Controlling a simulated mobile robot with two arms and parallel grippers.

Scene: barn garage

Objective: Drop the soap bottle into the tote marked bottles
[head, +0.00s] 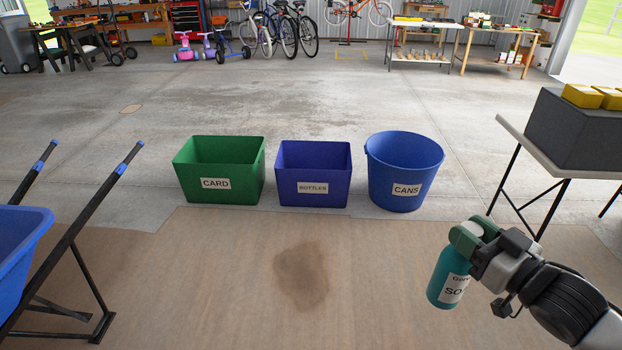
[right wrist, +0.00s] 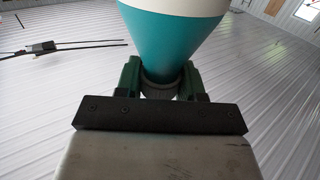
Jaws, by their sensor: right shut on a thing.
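The soap bottle (head: 448,278) is teal with a white label. My right gripper (head: 467,237) is shut on its upper end, and the bottle hangs slightly tilted at the right of the head view. In the right wrist view the soap bottle (right wrist: 170,40) fills the top middle, between the green fingers of the right gripper (right wrist: 160,80). The blue-purple tote marked bottles (head: 313,157) stands on the floor ahead, in the middle, and looks empty. The held bottle is nearer to me and to the right of it. My left gripper is not in view.
A green card tote (head: 219,148) stands left of the bottles tote and a round blue cans tub (head: 404,152) right of it. A table (head: 517,135) with a grey box is at the right. A blue wheelbarrow (head: 22,235) is at the left.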

